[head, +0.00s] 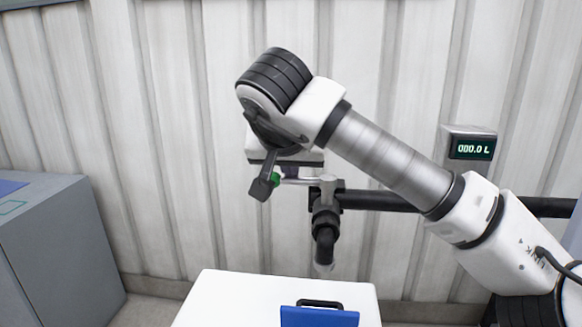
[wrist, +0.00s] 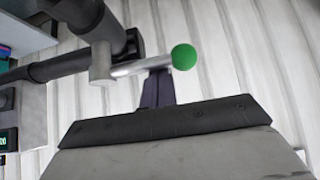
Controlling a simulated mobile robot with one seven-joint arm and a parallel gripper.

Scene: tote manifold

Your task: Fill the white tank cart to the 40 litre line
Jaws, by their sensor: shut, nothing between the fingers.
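The white tank cart (head: 240,290) stands at the bottom of the head view, partly cut off; no litre line shows on the part in view. Above it hangs a dark outlet pipe (head: 323,240) with a pale tip. Its valve (head: 326,188) has a silver lever pointing left, roughly level, with a green ball knob (head: 275,179). The knob also shows in the wrist view (wrist: 184,57). My gripper (head: 291,173) is shut and empty. In the wrist view its dark fingertips (wrist: 157,74) lie at the lever between knob and valve; contact is unclear.
A display (head: 471,148) on the wall reads 000.0 L. A black supply pipe (head: 380,200) runs right from the valve, behind my arm. A blue panel (head: 320,317) and black handle (head: 320,303) show at the cart. A grey cabinet (head: 60,250) stands at left.

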